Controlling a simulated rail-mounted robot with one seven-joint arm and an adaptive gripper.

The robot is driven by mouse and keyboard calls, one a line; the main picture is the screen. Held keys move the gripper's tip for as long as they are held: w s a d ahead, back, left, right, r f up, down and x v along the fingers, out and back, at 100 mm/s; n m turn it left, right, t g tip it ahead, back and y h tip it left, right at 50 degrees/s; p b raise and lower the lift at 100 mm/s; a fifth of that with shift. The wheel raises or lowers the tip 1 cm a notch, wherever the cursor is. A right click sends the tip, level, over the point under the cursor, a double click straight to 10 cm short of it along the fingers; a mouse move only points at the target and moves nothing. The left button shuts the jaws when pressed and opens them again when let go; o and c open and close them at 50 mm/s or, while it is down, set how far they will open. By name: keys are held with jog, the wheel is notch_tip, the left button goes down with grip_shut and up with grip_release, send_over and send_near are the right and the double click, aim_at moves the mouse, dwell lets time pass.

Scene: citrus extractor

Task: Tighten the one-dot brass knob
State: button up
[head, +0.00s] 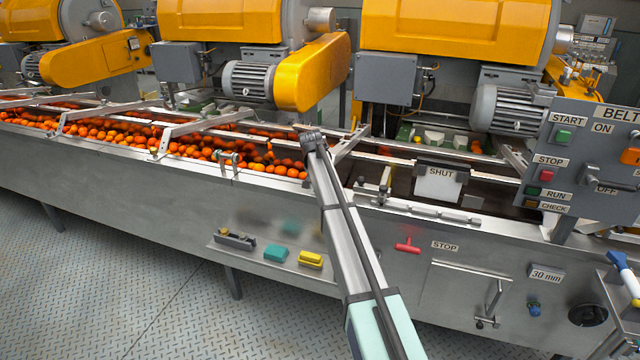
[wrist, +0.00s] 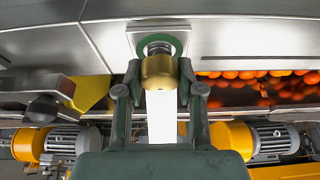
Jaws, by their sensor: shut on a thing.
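In the wrist view a round brass knob (wrist: 160,73) sits between the two fingers of my gripper (wrist: 159,84). The fingers close on it from the left and right. Behind it a threaded stem shows inside a green ring (wrist: 179,46) on a pale plate. No dot mark can be made out on the knob. In the head view my gripper (head: 312,139) is at the conveyor's upper rail, at the end of the fruit. The knob is hidden there.
Oranges (head: 200,153) fill the conveyor to the left. A SHUT gate (head: 438,184) and a red T-handle (head: 407,245) are to the right. A shelf below holds teal (head: 276,253) and yellow (head: 310,260) blocks. The control panel (head: 590,150) stands far right.

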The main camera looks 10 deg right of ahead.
jog(key=shift+w+r, duration=0.1)
dwell(0.3)
jog(key=o, duration=1.2)
jog(key=shift+c, duration=0.2)
jog(key=shift+r, duration=0.1)
jog(key=v, duration=1.1)
jog(key=shift+s+a+r, duration=0.2)
jog(key=shift+s+r, duration=0.05)
jog(key=shift+r, duration=0.05)
